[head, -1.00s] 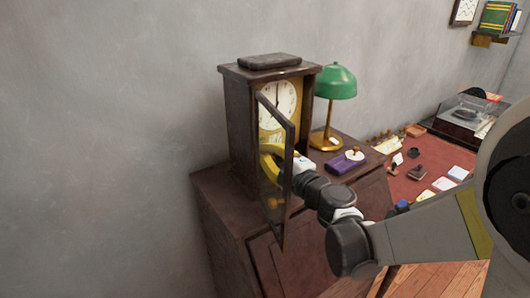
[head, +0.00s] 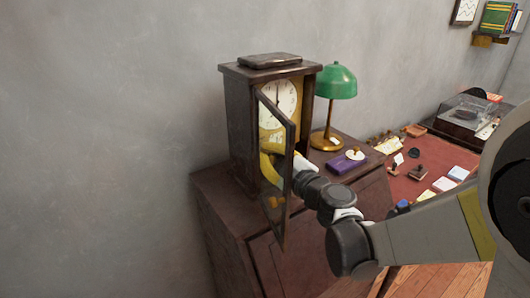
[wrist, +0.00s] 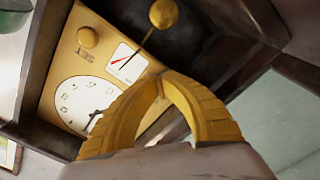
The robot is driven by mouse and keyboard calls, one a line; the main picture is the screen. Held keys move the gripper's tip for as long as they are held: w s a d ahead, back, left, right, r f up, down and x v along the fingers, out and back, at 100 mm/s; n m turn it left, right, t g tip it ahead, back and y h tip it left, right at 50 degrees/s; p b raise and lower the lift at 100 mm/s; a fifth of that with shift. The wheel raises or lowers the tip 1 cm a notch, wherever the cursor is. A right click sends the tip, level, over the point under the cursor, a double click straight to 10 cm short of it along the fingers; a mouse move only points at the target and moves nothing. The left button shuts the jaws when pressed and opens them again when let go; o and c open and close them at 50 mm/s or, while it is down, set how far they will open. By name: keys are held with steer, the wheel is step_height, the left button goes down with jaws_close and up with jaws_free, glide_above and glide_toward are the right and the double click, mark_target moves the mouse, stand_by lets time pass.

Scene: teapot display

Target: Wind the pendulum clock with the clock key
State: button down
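The pendulum clock (head: 237,115) is a dark wooden case on a brown cabinet, with its glazed door (head: 272,190) swung open towards me. Its white dial (head: 278,103) shows in the head view, partly behind the door. I see no clock key; anything thin between the tips is too small to tell.
The open door stands close beside my wrist. A green lamp (head: 336,82) stands right of the clock, with a purple box (head: 340,165) in front of it. A red-topped desk (head: 400,183) with several small items is further right. The wall at left is bare.

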steer(key=c, duration=1.6)
jaws_free()
steer(key=v, duration=1.2)
